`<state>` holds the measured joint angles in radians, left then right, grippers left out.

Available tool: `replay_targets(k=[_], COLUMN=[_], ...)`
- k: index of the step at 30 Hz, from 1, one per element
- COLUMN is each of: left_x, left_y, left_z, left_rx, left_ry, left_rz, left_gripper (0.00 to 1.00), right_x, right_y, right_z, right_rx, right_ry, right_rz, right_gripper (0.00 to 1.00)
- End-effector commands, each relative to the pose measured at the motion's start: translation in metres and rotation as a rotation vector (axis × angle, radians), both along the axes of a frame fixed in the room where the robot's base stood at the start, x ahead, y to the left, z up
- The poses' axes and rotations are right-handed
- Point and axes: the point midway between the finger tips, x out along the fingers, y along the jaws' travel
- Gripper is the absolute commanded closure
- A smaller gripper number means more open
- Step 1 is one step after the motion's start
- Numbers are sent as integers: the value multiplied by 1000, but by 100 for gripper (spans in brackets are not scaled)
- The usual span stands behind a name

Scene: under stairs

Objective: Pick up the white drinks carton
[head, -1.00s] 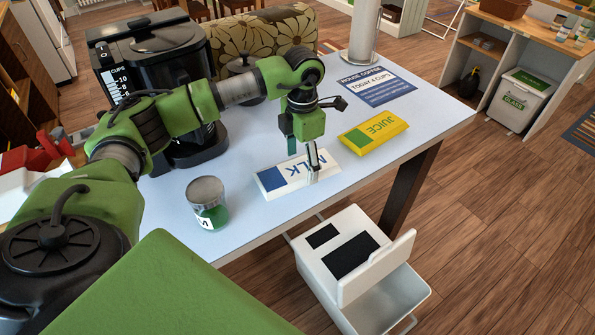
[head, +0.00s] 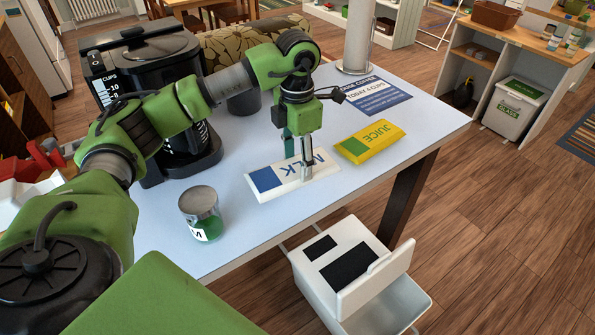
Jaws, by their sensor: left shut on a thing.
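The white drinks carton (head: 291,186), with a blue panel and "MILK" lettering, lies flat near the table's front edge. My left gripper (head: 304,171) points down over its right half and is shut on it, with the fingers across the carton. The carton seems to be just above the tabletop, but the gap is hard to see. The fingers hide part of the lettering. My right gripper is not in view.
A yellow juice carton (head: 370,142) lies close to the right. A black coffee machine (head: 150,95) is behind my arm.

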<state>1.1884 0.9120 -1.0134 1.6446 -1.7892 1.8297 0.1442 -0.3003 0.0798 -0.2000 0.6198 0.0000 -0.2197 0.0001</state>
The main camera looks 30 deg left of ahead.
Motion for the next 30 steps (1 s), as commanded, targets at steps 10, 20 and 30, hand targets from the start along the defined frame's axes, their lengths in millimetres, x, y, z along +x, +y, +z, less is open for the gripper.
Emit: replay_targets(k=[10,20,30], left_x=[-68,-108,-112], left_y=[-35,-56,-58], left_z=[61,82,83], left_rx=[3,1,1], left_ry=[-6,-2,0], left_rz=[-5,-1,0], left_gripper=[69,69,69], right_x=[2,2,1], right_y=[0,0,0], right_z=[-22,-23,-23], right_rx=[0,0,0], right_ry=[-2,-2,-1], right_rz=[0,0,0], right_gripper=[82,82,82])
